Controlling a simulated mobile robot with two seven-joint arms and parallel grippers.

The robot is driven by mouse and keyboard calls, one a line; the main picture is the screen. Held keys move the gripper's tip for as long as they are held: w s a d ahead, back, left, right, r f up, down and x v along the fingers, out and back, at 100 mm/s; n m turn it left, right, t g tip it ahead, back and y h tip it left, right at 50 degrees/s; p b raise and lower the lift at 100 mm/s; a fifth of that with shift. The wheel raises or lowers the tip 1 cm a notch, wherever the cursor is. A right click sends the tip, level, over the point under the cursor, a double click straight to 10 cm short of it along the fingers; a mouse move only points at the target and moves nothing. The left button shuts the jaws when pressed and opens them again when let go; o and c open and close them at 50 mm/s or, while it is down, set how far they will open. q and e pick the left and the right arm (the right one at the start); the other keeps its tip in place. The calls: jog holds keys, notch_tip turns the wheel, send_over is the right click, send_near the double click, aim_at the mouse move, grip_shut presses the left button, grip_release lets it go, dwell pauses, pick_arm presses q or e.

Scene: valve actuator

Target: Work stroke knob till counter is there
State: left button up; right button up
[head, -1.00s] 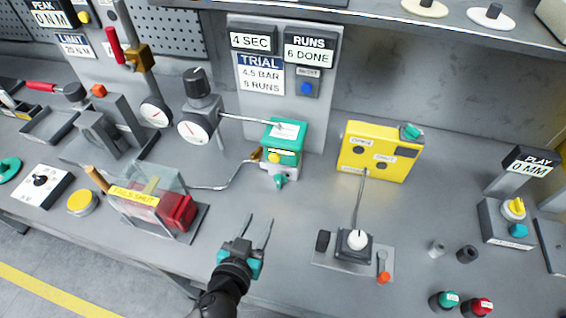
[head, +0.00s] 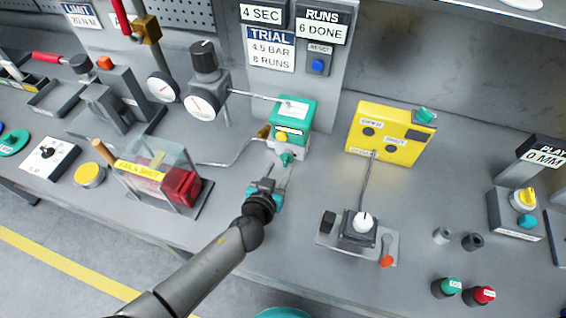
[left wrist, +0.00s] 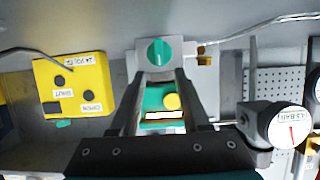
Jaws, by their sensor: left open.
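The runs counter (head: 320,24) reads 6 DONE, and the trial card (head: 270,50) below it reads 4.5 BAR, 8 RUNS. A green actuator (head: 292,115) on a pale block carries a teal knob (head: 287,160) at its front. In the left wrist view this knob (left wrist: 159,52) lies ahead of the fingertips, roughly centred between them. My left gripper (head: 277,175) is open and empty, just in front of the knob; I see no contact. A white knob (head: 364,222) stands on a dark box to the right; no label naming a stroke knob is readable.
A yellow box (head: 390,132) stands right of the actuator, cabled to the white-knob box. A guarded red unit (head: 182,187) and a gauge (head: 202,106) stand to the left. Green (head: 448,286) and red (head: 478,294) buttons are front right.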

aim_at(285, 160)
pick_arm(q)
jog(key=shift+b+x, duration=0.45)
jog(key=shift+x, duration=1.75)
grip_shut()
jog(key=shift+s, duration=0.1)
